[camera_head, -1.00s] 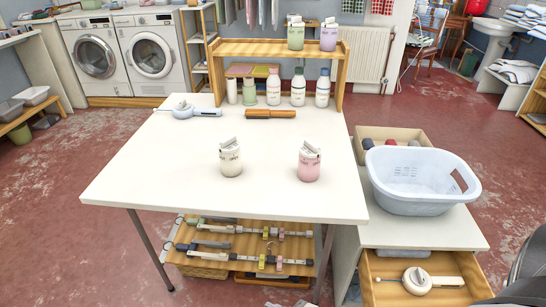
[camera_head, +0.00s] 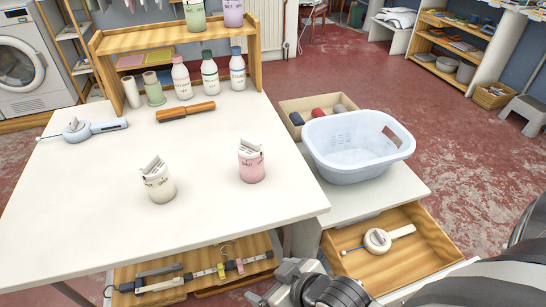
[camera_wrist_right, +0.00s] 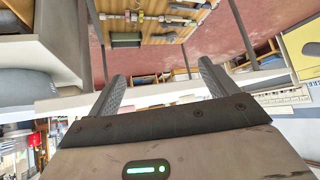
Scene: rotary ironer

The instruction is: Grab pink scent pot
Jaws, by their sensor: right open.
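The pink scent pot (camera_head: 251,163) stands upright on the white table (camera_head: 225,205) near its right side, with a pale tag-like top. A cream pot (camera_head: 158,183) stands to its left. My right gripper (camera_head: 268,295) is at the bottom of the head view, in front of the table and apart from the pot. In the right wrist view its two fingers (camera_wrist_right: 161,75) are spread with nothing between them. The pink pot does not show in that view. My left gripper is in neither view.
Behind the pots lie a wooden roller (camera_head: 185,111) and a pale blue handled tool (camera_head: 84,129). A wooden rack (camera_head: 150,40) with bottles stands at the back. A laundry basket (camera_head: 357,147) and an open drawer (camera_head: 410,255) are on the right. The table around the pink pot is clear.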

